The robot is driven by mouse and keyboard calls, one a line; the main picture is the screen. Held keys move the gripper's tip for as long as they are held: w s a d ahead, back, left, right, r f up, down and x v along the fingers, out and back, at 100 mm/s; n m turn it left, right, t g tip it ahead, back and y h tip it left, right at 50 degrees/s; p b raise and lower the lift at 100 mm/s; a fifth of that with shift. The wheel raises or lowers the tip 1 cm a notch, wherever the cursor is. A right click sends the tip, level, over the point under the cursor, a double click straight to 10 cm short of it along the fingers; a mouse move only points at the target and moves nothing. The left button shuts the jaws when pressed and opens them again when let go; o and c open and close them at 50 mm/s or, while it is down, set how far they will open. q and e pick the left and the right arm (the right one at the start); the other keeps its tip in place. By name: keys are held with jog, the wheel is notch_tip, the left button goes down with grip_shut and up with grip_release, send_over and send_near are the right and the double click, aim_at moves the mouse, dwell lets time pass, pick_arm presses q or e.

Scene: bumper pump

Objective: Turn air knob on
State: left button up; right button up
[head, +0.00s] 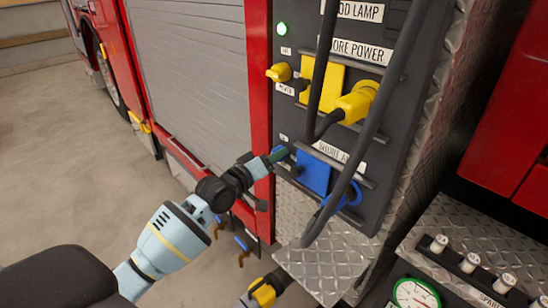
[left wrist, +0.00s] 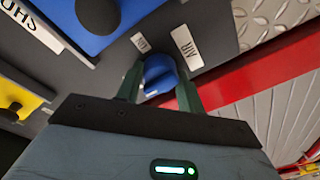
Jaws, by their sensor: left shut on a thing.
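The blue air knob (left wrist: 160,74) sits on the dark panel between the two green fingers of my left gripper (left wrist: 160,92) in the left wrist view. The fingers are shut on its sides. A white "AIR" label (left wrist: 187,46) and a smaller label (left wrist: 140,42) are beside the knob. In the head view my left gripper (head: 279,154) reaches the left edge of the dark panel, and its fingers largely hide the knob.
A blue socket cover (head: 314,172) with a blue plug and hose is just right of the gripper. A gauge (head: 416,294) is lower right.

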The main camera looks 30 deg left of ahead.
pick_arm(q)
jog(key=shift+m, duration=0.4)
jog(key=m, duration=0.3)
jog(key=shift+m, duration=0.4)
jog(key=m, duration=0.4)
jog(key=shift+m+h+p, duration=0.3)
jog(key=shift+m+h, duration=0.1)
jog(key=m, duration=0.4)
jog(key=shift+m+h, duration=0.3)
jog(key=shift+m, duration=0.1)
jog(key=m, duration=0.4)
jog(key=shift+f+t+p, duration=0.15)
jog(key=shift+t+p, duration=0.15)
jog(key=shift+p, duration=0.05)
pick_arm(e)
jog(key=shift+w+d+r, duration=0.1)
jog(key=shift+w+r, duration=0.35)
jog(key=shift+r, duration=0.35)
pick_arm(q)
jog(key=shift+m, duration=0.4)
jog(key=shift+f, duration=0.1)
jog(key=o, duration=1)
jog(key=shift+c, duration=0.2)
